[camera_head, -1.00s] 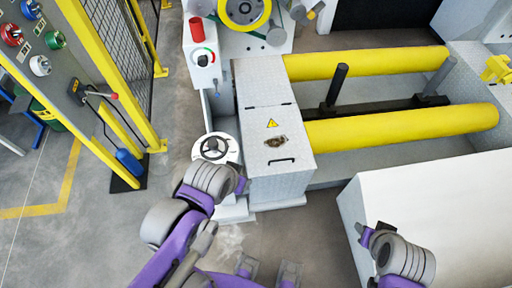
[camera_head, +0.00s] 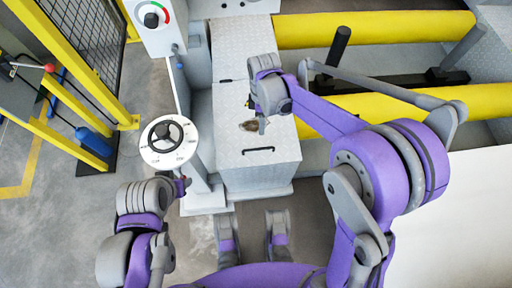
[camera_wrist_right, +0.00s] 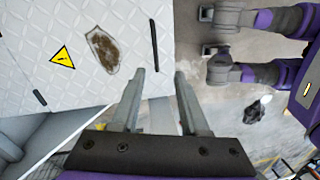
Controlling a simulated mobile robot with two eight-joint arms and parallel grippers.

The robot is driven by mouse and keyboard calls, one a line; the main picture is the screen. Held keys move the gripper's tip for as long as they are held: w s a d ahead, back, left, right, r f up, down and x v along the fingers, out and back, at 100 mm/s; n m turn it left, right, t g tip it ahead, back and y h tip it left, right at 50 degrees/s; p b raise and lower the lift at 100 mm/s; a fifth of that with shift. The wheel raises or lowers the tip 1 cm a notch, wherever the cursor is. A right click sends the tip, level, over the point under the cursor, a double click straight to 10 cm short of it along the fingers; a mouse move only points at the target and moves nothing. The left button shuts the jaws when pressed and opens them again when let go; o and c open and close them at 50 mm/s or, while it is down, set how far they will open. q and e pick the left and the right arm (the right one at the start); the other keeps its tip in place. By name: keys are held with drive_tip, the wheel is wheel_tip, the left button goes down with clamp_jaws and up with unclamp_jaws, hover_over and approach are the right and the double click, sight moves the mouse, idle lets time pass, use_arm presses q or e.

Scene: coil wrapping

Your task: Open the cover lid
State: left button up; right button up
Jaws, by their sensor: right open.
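The cover lid (camera_head: 240,98) is a grey diamond-plate panel on a box, lying flat and shut, with a worn brown patch and a dark bar handle (camera_head: 258,150) near its front edge. My right gripper (camera_head: 262,122) is above the lid, just behind the handle in the head view. In the right wrist view its two fingers (camera_wrist_right: 160,74) are apart with nothing between them. The handle (camera_wrist_right: 154,45) lies just beyond the fingertips there, and the lid (camera_wrist_right: 110,25) fills the upper left. My left gripper (camera_head: 182,185) is low left beside the box; its jaws are too small to read.
A white round dial with a black handwheel (camera_head: 168,135) stands left of the box, close to my left gripper. Yellow rollers (camera_head: 380,28) lie to the right. A yellow-framed fence (camera_head: 80,55) and a blue cylinder (camera_head: 93,141) stand at left.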

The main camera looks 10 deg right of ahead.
drive_tip(key=n+b, duration=0.1)
drive_tip(key=n, duration=0.1)
hover_over(256, 145)
wheel_tip(256, 145, down, 5)
drive_tip(key=shift+g, duration=0.4)
drive_tip(key=s+f, duration=0.1)
drive_tip(key=f, duration=0.2)
drive_tip(key=s+f+b, duration=0.1)
drive_tip(key=f, duration=0.3)
drive_tip(key=f+b, duration=0.1)
drive_tip(key=f, duration=0.2)
drive_tip(key=shift+s+a+f, duration=0.1)
drive_tip(key=shift+s+f, duration=0.1)
drive_tip(key=shift+s, duration=0.2)
use_arm(q)
wheel_tip(256, 145, down, 5)
drive_tip(key=shift+w+f, duration=0.1)
drive_tip(key=shift+w, duration=0.05)
use_arm(e)
clamp_jaws()
